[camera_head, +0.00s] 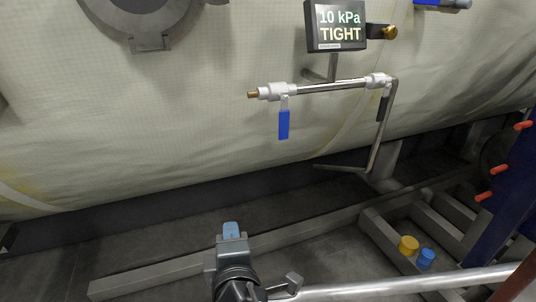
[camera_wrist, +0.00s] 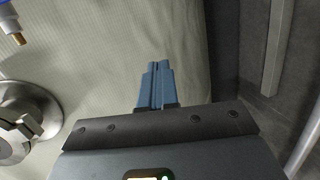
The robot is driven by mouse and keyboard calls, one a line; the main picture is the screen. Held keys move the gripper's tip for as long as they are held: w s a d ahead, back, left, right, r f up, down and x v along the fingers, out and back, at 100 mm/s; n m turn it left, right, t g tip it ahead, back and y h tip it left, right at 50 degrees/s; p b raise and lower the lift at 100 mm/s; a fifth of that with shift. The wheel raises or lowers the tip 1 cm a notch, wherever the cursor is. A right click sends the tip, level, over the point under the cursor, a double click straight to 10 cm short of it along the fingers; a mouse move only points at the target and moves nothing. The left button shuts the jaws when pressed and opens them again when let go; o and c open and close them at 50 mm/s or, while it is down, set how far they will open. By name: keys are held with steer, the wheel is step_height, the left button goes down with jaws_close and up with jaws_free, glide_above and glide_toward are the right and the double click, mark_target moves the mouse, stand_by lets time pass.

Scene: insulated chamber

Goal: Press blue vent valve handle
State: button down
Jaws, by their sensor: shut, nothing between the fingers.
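The blue vent valve handle (camera_head: 284,125) hangs straight down from a white valve body (camera_head: 277,91) at the left end of a thin pipe, in front of the insulated chamber. My gripper (camera_head: 231,229) is below and to the left of the handle in the head view, apart from it. In the wrist view my gripper (camera_wrist: 158,68) has its blue fingers together with nothing held. A brass-tipped valve end (camera_wrist: 15,35) with a bit of blue shows at the top left corner of the wrist view; most of it is cut off.
A display (camera_head: 336,25) above the pipe reads "10 kPa TIGHT". A second valve with a dark handle (camera_head: 382,108) is at the pipe's right bend. Grey floor beams (camera_head: 160,271) run below the chamber. Yellow (camera_head: 408,245) and blue (camera_head: 426,258) caps sit at the lower right.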

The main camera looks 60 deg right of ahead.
step_height(320, 180, up, 15)
steer(key=w+m+g+h+b, duration=0.1)
steer(key=m+g+h, duration=0.5)
steer(key=g, duration=0.1)
steer(key=shift+w+d+m+g+h, duration=0.25)
steer(key=shift+w+m+g+h, duration=0.05)
steer(key=shift+w+g+h, duration=0.1)
steer(key=shift+d, duration=0.1)
glide_toward(284, 117)
steer(key=w+d+f, duration=0.2)
steer(key=w+d, duration=0.1)
steer(key=w, duration=0.2)
steer(key=s+d, duration=0.1)
steer(key=s+d+p, duration=0.1)
steer(key=d, duration=0.1)
steer(key=shift+f, duration=0.1)
steer(key=shift+s+f, duration=0.1)
